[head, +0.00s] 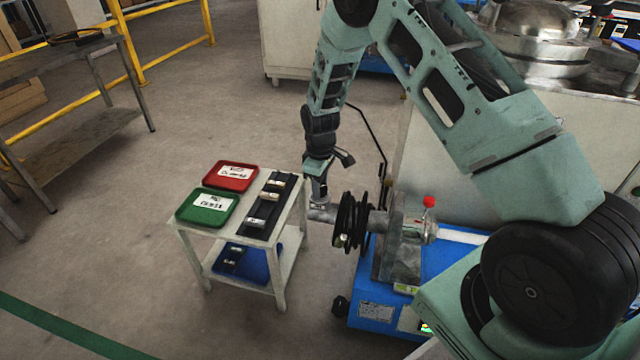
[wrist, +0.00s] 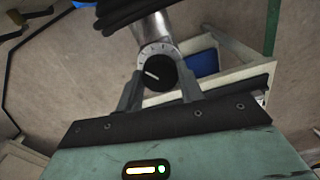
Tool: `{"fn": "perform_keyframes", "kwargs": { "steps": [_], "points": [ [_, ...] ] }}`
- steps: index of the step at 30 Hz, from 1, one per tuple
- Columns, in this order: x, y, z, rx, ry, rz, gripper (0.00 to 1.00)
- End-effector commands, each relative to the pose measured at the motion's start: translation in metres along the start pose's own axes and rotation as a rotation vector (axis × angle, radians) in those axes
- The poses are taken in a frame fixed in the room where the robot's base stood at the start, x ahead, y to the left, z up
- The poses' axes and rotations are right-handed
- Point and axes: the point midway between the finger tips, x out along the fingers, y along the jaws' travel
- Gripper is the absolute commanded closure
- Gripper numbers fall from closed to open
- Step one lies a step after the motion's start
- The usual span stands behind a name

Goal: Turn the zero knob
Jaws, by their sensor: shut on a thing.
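The zero knob (wrist: 154,74) is round and black with a white pointer line, seen in the wrist view. A pale dial ring with marks sits around its upper side, at the end of a metal cylinder (wrist: 153,27). My gripper (wrist: 157,84) has one finger on each side of the knob and is shut on it. In the head view my gripper (head: 318,196) is at the left end of the machine's metal shaft (head: 325,213). The knob itself is too small and hidden to make out there.
The blue-based machine (head: 376,308) with black rings (head: 350,220) stands right of my gripper. A small white table (head: 199,240) is close on the left, with a red tray (head: 231,175), a green tray (head: 207,206) and a black strip holding small parts. Open floor lies further left.

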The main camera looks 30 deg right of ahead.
Motion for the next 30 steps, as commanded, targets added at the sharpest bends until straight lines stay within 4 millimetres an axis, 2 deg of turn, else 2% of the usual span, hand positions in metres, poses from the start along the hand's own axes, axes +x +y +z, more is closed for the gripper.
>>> {"fn": "perform_keyframes", "kwargs": {
  "steps": [5, 21, 30],
  "points": [
    [-0.0033, -0.0002, 0.0004, 0.076, -0.002, -0.001, 0.85],
    [-0.0031, 0.0, 0.0002, 0.472, -0.001, 0.0, 0.85],
    [-0.0015, -0.0001, 0.0004, 0.603, -0.002, 0.0, 0.85]
  ]
}}
